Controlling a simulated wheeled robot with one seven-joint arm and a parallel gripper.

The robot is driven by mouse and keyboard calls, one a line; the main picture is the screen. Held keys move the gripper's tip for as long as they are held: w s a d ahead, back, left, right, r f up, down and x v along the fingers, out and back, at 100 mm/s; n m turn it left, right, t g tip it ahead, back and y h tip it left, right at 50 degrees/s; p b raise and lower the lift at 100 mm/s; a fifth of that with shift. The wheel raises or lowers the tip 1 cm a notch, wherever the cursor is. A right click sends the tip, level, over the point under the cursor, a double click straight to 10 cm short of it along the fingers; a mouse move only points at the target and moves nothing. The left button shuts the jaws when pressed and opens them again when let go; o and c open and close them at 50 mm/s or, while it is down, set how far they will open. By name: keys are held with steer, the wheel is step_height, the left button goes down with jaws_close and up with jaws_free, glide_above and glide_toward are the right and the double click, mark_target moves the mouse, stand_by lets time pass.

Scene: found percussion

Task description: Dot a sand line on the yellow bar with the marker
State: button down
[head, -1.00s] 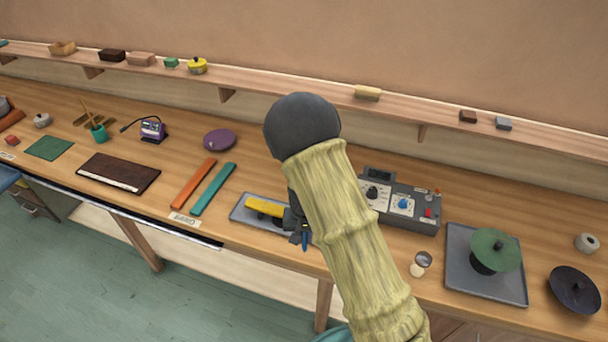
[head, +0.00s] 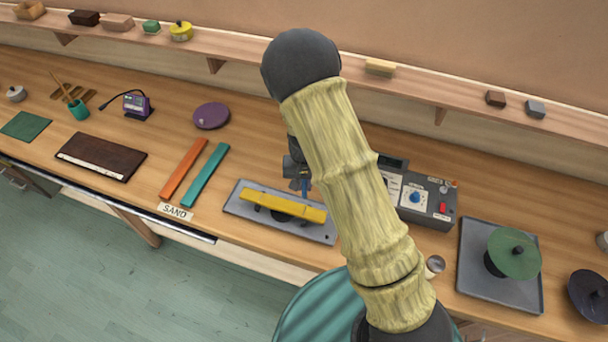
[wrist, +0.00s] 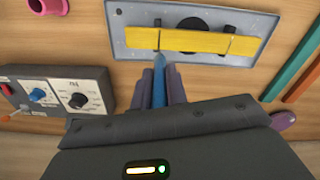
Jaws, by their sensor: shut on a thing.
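The yellow bar (head: 283,205) lies across dark supports on a grey tray (head: 240,210) on the bench. In the wrist view the yellow bar (wrist: 208,42) spans the tray (wrist: 125,30) in front of my fingers. My gripper (wrist: 161,85) is shut on the blue marker (wrist: 159,66), whose tip points at the bar's near edge; I cannot tell whether it touches. In the head view the marker (head: 305,187) shows just behind the bar's right part, and my arm hides part of the gripper (head: 298,172).
A control box (head: 425,200) with knobs stands right of my arm. Orange (head: 184,168) and teal (head: 205,176) bars and a SAND label (head: 175,211) lie left of the tray. A grey tray with a green disc (head: 514,252) is at the right.

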mark_target(305, 197)
steer(key=shift+s+r, duration=0.1)
steer(key=shift+s, duration=0.1)
steer(key=shift+w+d+f+b, duration=0.1)
steer(key=shift+f+b, duration=0.3)
steer(key=shift+f, duration=0.2)
steer(key=shift+f+b, duration=1.9)
steer(key=shift+f, duration=0.45)
steer(key=shift+f+b, duration=0.4)
steer(key=shift+f, duration=0.2)
steer(key=shift+r, duration=0.15)
steer(key=shift+r+p, duration=2.8)
steer(key=shift+r, duration=0.65)
